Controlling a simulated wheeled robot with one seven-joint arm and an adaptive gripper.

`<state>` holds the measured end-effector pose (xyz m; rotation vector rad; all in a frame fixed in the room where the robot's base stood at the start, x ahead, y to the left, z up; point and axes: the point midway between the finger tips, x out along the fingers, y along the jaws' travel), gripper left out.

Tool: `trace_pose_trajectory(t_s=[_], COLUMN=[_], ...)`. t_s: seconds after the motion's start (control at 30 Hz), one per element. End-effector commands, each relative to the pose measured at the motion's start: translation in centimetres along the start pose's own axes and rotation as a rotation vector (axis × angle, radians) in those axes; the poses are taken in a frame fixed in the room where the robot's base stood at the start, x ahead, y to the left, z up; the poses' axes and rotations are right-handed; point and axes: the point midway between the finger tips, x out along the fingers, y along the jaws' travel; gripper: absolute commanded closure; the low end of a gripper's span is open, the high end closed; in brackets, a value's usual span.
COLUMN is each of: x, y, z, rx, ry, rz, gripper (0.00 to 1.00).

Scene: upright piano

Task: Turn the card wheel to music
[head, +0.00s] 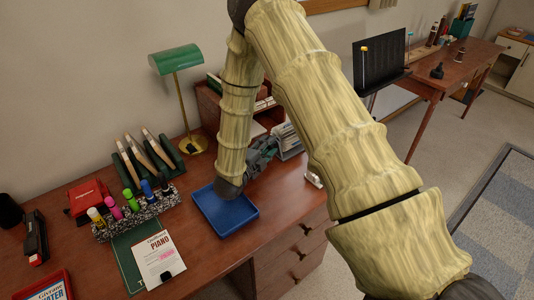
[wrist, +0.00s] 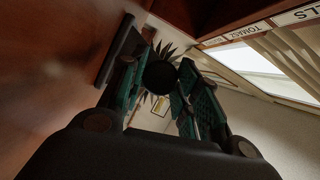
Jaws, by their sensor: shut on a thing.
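The card wheel (head: 289,142) stands on the desk in the head view, just right of my gripper (head: 264,151), which partly hides it. Its pale cards show only in part. In the wrist view my gripper (wrist: 160,76) has its two teal-padded fingers on either side of a dark round knob (wrist: 160,77), apparently the card wheel's, and is shut on it. Pale tabs with partly cut-off lettering (wrist: 297,15) show at the upper right of the wrist view. I cannot read which card is on top.
A blue tray (head: 244,218) lies below my gripper. A marker holder (head: 131,222), a piano booklet (head: 157,262), a green lamp (head: 175,59) and a wooden organizer (head: 207,105) also occupy the desk (head: 285,208). The desk's front right has some bare room.

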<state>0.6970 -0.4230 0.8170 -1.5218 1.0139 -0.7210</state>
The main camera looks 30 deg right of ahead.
Motion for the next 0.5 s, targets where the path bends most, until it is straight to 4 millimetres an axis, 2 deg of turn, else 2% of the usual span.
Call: trace_pose_trajectory(t_s=[0.03,0.5], x=[-0.1,-0.12], y=[0.5,0.25], z=[0.11,0.0], rx=[0.017,0.08], ry=[-0.002,-0.001], rz=[-0.004,-0.03], gripper=[0.92,0.92])
